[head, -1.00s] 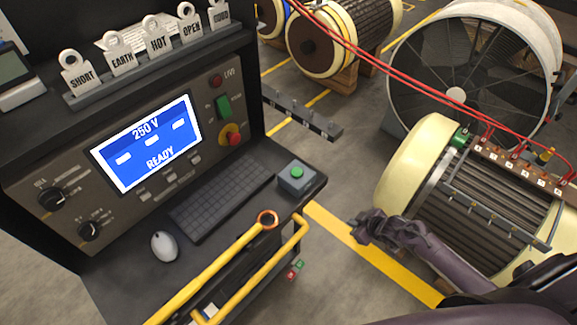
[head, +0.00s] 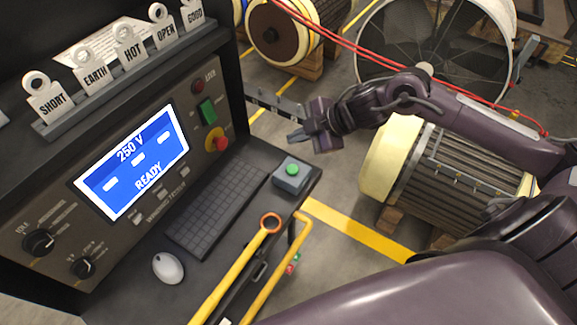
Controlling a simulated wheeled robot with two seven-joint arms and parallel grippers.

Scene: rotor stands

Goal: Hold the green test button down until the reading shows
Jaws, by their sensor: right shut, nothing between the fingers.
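The green test button (head: 292,169) sits on a small grey-blue box (head: 289,181) at the right end of the console's desk. The console screen (head: 133,162) is blue and reads "250 V" and "READY", with blank white dashes between. My right gripper (head: 297,136) is shut and empty, raised above and slightly beyond the button box, apart from it. Its arm comes in from the right. My left gripper is not in view.
A keyboard (head: 216,208) and a white mouse (head: 168,268) lie on the desk. A yellow handle with an orange ring (head: 270,222) stands in front. Labelled tags (head: 94,72) line the console top. Red cables (head: 400,66) and a rotor (head: 392,165) are at right.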

